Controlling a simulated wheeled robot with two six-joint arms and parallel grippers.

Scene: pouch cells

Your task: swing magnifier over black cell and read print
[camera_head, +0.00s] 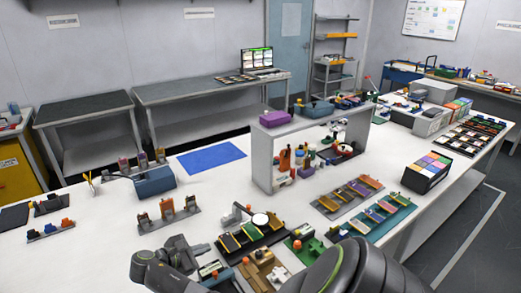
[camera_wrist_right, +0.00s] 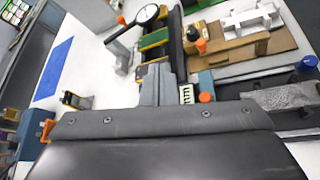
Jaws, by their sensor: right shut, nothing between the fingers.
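The magnifier (camera_head: 260,219) has a round pale lens in a dark rim on a short arm with an orange knob. It stands over the far part of a dark tray (camera_head: 222,252) with yellow-topped and dark strips. In the right wrist view the magnifier lens (camera_wrist_right: 147,14) is at the top, its dark arm reaching down-left to a grey post. I cannot tell which strip is the black cell, and no print is legible. My right gripper (camera_head: 188,246) is shut and empty, left of the tray and apart from the magnifier. My left gripper is not in view.
A brown fixture (camera_head: 262,273) with an orange knob and a green block (camera_head: 305,246) lie right of the tray. A grey clip rack (camera_head: 168,216) stands behind my gripper. A grey raised shelf (camera_head: 262,165) stands further back.

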